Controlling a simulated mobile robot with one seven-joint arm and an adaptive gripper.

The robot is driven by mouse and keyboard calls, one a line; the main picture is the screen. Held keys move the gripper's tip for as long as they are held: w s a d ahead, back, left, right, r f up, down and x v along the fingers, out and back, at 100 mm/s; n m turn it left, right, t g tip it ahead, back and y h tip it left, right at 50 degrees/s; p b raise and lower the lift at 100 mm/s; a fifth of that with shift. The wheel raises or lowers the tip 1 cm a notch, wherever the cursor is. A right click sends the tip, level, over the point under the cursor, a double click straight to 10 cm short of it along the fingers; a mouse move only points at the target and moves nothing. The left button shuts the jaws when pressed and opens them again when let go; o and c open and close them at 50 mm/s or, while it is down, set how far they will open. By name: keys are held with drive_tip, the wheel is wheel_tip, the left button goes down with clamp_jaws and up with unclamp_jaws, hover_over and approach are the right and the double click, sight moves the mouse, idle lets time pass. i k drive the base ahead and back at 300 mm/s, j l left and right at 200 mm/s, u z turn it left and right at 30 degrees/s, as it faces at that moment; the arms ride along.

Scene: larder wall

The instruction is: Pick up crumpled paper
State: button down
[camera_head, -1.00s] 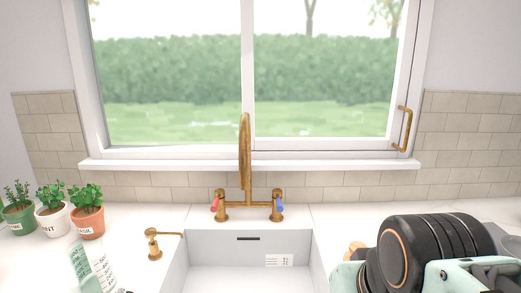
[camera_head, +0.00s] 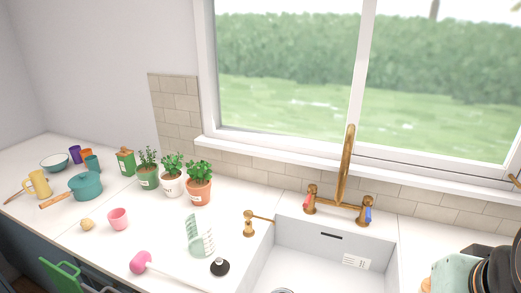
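I cannot make out a sure crumpled paper. A small beige-yellow lump (camera_head: 87,224) lies on the left part of the white counter, between the teal pot (camera_head: 85,187) and the pink cup (camera_head: 118,219). It is too small to tell whether it is paper. My gripper is not in view.
Potted herbs (camera_head: 172,178) stand near the wall. A pink-headed tool (camera_head: 140,262), a clear pale-green item (camera_head: 199,236) and a dark stopper (camera_head: 219,267) lie left of the sink (camera_head: 318,262). A black and mint shape (camera_head: 485,271) fills the lower right corner.

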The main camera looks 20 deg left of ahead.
sight(86, 224)
drive_tip(key=u, duration=2.3)
drive_tip(key=i+j, duration=0.3)
drive_tip(key=j, duration=0.15)
drive_tip(key=i+j, duration=0.35)
drive_tip(key=k+l+z, duration=0.2)
drive_tip(key=z, duration=0.15)
drive_tip(key=k+l+z, duration=0.3)
drive_tip(key=i+j+u, duration=0.4)
drive_tip(key=i+j, duration=0.05)
drive_tip(key=j, duration=0.05)
